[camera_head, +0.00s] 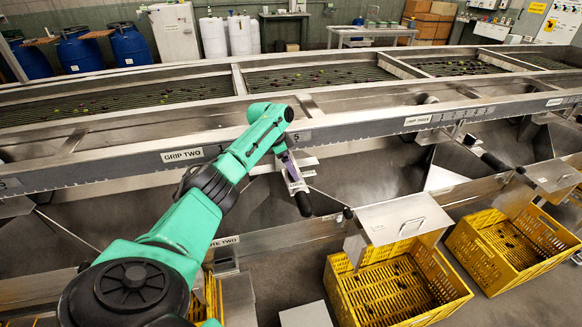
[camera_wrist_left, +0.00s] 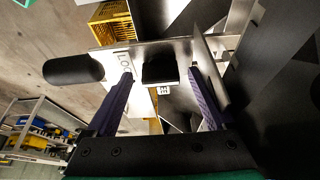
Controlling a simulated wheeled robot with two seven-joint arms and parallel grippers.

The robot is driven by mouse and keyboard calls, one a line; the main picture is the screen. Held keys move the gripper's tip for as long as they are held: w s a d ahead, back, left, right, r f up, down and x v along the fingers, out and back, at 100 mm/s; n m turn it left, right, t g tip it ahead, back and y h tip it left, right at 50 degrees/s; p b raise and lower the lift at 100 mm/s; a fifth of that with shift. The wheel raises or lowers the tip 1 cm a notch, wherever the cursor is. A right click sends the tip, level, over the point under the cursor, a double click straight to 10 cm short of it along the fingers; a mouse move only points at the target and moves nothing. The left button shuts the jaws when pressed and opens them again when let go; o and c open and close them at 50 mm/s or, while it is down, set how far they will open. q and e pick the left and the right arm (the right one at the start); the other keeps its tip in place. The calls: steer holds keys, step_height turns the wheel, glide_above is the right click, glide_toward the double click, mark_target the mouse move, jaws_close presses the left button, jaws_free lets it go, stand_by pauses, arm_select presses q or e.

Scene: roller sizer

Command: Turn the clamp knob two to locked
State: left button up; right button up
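My left gripper (camera_head: 293,178) reaches down at the machine's front rail, right of the "GRIP TWO" label (camera_head: 182,155). In the left wrist view its two purple fingers (camera_wrist_left: 160,78) are open. A black block-like knob (camera_wrist_left: 160,66) lies between the fingertips in the picture, with a gap on each side; contact is not visible. A metal plate (camera_wrist_left: 122,62) behind the left finger bears partly hidden lettering beginning "LOC". A black cylindrical handle (camera_wrist_left: 75,70) sticks out left of it; a black handle (camera_head: 304,204) also shows just below the gripper in the head view. My right gripper is out of view.
The long metal sizer rail (camera_head: 370,128) runs across the head view. A "GRIP THREE" label (camera_head: 418,120) and another black handle (camera_head: 494,162) are to the right. Yellow crates (camera_head: 342,290) (camera_head: 462,245) stand below, beside a metal cover (camera_head: 402,215).

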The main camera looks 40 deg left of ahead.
arm_select(q)
steer(key=shift+r, duration=0.1)
steer(key=b+v, duration=0.1)
steer(key=v, duration=1.3)
steer(key=shift+r, duration=0.15)
steer(key=shift+s+a, duration=0.1)
steer(key=shift+s, duration=0.05)
